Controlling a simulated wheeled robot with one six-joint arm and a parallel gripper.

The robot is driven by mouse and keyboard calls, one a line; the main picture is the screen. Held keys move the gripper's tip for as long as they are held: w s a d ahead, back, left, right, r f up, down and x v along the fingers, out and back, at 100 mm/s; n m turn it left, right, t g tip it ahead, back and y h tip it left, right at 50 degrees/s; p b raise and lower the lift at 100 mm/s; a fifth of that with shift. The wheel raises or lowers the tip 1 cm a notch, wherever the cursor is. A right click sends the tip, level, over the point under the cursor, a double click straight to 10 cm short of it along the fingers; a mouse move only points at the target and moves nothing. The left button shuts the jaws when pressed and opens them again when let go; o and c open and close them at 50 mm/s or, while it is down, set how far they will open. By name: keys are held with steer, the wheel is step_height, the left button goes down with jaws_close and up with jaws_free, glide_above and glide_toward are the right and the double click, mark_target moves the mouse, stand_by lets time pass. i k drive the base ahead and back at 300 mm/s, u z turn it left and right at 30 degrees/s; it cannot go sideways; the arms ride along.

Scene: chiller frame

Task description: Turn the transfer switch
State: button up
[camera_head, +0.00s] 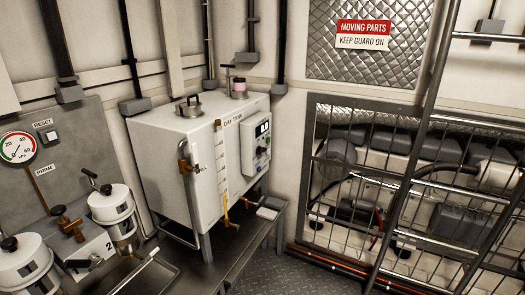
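A small grey control box (257,147) is fixed to the right side of the white tank (180,160) marked DAY TANK. It has a dark display (262,128) at its top and small controls below. A transfer switch may be among these, but they are too small to tell and no label for it is readable. A clear sight tube (220,165) with a scale runs down the tank's front edge. My gripper is not in view.
On the left are a pressure gauge (17,147), a RESET button (49,135) and white-lidded filter canisters (110,203). A metal bench (225,262) carries the tank. On the right, a ladder (415,150) stands before a wire guard (345,190) over machinery. Some floor (290,275) shows clear at the bottom.

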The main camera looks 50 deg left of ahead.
mark_target(260, 150)
steer(key=u, duration=1.8)
steer(key=k, duration=0.65)
steer(key=z, duration=0.55)
steer(key=i, duration=1.55)
steer(key=u, duration=0.7)
